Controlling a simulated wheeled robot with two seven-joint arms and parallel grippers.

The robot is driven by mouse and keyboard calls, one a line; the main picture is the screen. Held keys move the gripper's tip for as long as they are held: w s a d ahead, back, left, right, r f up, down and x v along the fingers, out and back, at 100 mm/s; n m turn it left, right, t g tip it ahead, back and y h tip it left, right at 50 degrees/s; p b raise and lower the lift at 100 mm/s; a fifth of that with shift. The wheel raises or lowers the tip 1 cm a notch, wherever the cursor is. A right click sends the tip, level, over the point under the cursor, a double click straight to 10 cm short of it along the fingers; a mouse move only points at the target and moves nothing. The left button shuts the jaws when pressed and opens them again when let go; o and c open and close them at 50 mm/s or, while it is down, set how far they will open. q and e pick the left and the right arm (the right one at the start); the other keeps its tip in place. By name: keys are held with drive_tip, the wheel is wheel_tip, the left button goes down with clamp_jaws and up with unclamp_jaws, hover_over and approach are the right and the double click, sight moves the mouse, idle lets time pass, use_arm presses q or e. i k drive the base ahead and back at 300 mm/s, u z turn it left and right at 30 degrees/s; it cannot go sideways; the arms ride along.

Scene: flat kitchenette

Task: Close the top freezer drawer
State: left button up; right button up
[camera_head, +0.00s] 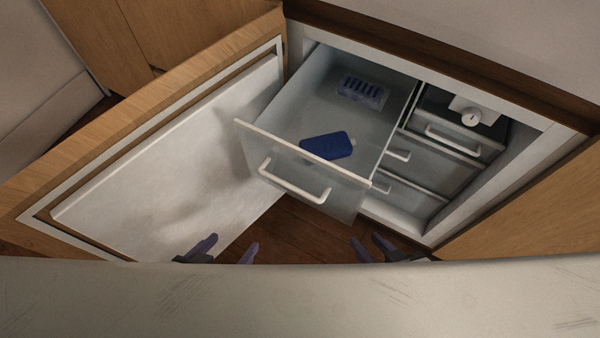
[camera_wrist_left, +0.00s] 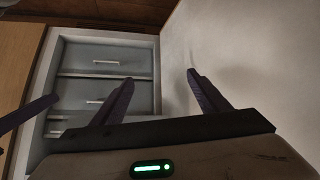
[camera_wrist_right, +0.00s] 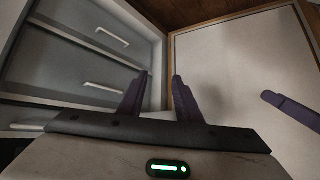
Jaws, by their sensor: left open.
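The top freezer drawer (camera_head: 325,182) is pulled well out of the freezer in the head view. Its clear front has a white bar handle (camera_head: 295,182). A blue item (camera_head: 327,146) and a blue-and-white tray-like item (camera_head: 362,91) lie inside. My left gripper (camera_head: 227,250) is open and empty, low in front of the drawer and left of the handle. My right gripper (camera_head: 371,248) is partly open and empty, low and right of the handle. Neither touches the drawer front. Both wrist views show grey drawer fronts with handles (camera_wrist_left: 107,62) (camera_wrist_right: 112,36); which drawers these are is unclear.
The freezer door (camera_head: 170,160) stands open on the left, its white inner face beside the drawer. Brown floor (camera_head: 290,235) shows between my grippers.

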sight(309, 105)
drive_tip(key=k, duration=0.5)
drive_tip(key=u, duration=0.65)
drive_tip(key=k, duration=0.65)
drive_tip(key=z, duration=1.2)
drive_tip(key=i, duration=0.4)
drive_tip(key=u, duration=0.2)
